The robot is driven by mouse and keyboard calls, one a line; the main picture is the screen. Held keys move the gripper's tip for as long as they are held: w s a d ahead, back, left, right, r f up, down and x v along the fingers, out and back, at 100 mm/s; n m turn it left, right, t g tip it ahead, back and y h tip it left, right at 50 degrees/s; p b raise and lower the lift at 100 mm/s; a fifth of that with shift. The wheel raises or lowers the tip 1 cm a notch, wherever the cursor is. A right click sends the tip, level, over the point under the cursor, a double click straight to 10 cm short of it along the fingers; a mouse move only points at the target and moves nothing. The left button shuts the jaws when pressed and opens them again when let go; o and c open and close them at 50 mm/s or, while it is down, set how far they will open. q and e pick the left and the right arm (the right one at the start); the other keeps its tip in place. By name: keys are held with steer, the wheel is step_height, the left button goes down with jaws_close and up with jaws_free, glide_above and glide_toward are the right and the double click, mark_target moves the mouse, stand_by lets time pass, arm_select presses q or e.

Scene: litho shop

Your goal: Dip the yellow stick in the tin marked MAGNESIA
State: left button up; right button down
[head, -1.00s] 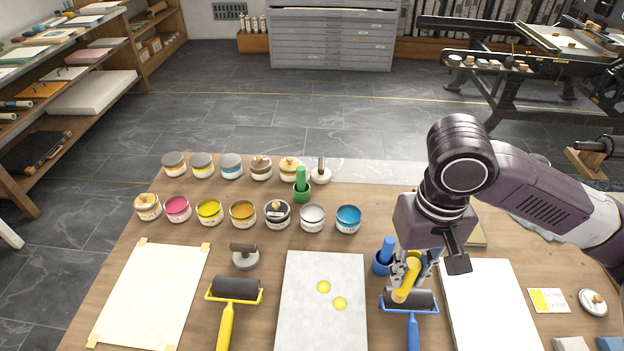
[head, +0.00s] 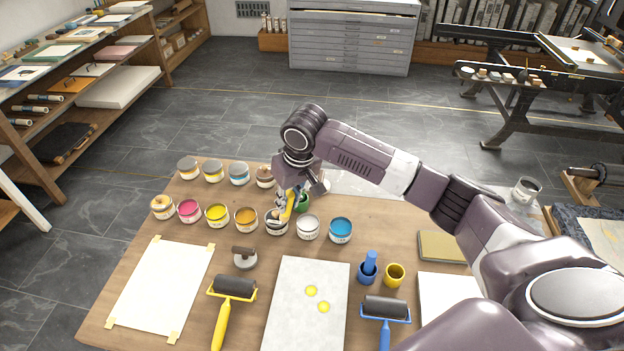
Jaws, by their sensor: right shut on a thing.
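My right gripper (head: 284,204) is shut on the yellow stick (head: 289,203), which hangs tilted among the tins. Its lower end is at or just above the tin with dark contents (head: 277,228) in the front row; I cannot tell whether it touches. The front row also has tins with tan, pink (head: 188,211), yellow (head: 217,215), ochre (head: 245,220), pale grey (head: 307,228) and blue (head: 341,230) contents. The labels are too small to read, so I cannot tell which is marked MAGNESIA. My left gripper is not in view.
A back row of tins (head: 213,171) is partly hidden by my right arm. Rollers (head: 234,288) and sheets lie in front.

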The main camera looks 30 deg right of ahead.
arm_select(q)
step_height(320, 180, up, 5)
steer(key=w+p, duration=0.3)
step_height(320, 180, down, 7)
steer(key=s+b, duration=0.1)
steer(key=b, duration=0.5)
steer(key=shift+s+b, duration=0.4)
arm_select(e)
steer(key=w+d+f+t, duration=0.1)
steer(key=w+d+f, duration=0.2)
steer(key=d+f, duration=0.6)
step_height(320, 180, down, 2)
steer(key=shift+d+f+n+y, duration=0.2)
steer(key=shift+n+y, duration=0.1)
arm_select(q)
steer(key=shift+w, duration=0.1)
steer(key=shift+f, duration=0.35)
arm_select(e)
steer(key=shift+f, duration=0.65)
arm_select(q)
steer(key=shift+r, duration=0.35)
arm_select(e)
steer(key=shift+s+f, duration=0.15)
arm_select(q)
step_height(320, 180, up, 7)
steer(key=p, duration=0.7)
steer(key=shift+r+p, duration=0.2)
steer(key=shift+p, duration=0.1)
arm_select(e)
step_height(320, 180, up, 7)
